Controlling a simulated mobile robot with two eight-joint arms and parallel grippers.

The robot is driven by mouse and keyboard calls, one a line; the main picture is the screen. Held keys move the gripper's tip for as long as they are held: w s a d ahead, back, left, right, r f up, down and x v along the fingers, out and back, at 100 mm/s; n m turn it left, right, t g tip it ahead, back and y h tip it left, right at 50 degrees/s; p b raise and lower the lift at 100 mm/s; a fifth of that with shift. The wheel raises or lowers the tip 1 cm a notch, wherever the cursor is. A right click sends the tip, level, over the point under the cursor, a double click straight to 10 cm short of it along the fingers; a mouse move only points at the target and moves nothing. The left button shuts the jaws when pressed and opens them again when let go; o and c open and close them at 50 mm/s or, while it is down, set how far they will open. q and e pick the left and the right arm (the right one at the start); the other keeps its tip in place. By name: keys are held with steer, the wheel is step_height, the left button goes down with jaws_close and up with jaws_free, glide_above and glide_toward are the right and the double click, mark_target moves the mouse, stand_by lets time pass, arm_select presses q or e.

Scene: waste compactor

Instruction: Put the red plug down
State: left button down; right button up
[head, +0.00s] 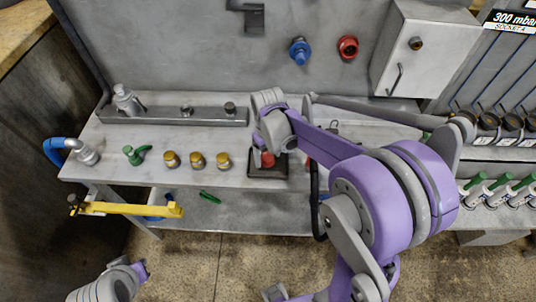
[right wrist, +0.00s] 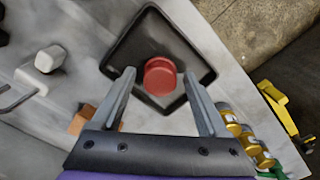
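The red plug (head: 268,159) is on a dark square base (head: 283,172) on the grey worktop. The right wrist view shows it from above as a round red top (right wrist: 160,76) over the dark base (right wrist: 140,40). My right gripper (right wrist: 159,74) is over the base with its two fingers spread, one on either side of the plug in the picture. Gaps show between the plug and both fingers. In the head view my right wrist hides part of this spot. My left gripper is not seen; only a part of my left arm shows at the lower left.
Several brass knobs (head: 196,160) and a green valve (head: 136,154) stand left of the base. A yellow handle (head: 130,209) juts out at the front left. Blue (head: 300,51) and red (head: 348,47) round fittings are on the back panel, beside a grey box (head: 425,50).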

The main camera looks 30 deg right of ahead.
mark_target(268, 156)
steer(key=shift+r, duration=0.1)
steer(key=shift+r, duration=0.35)
step_height(268, 156, up, 10)
steer(key=r+p, duration=0.1)
steer(key=s+a+f+t, duration=0.2)
steer(key=s+a+t, duration=0.1)
steer(key=s, duration=0.4)
steer(key=s+a+f+m+t, duration=0.1)
steer(key=s+a+f+t, duration=0.1)
steer(key=s, duration=0.5)
steer(key=shift+a+f+t, duration=0.4)
steer(key=shift+a+f, duration=0.3)
steer(key=shift+a, duration=0.2)
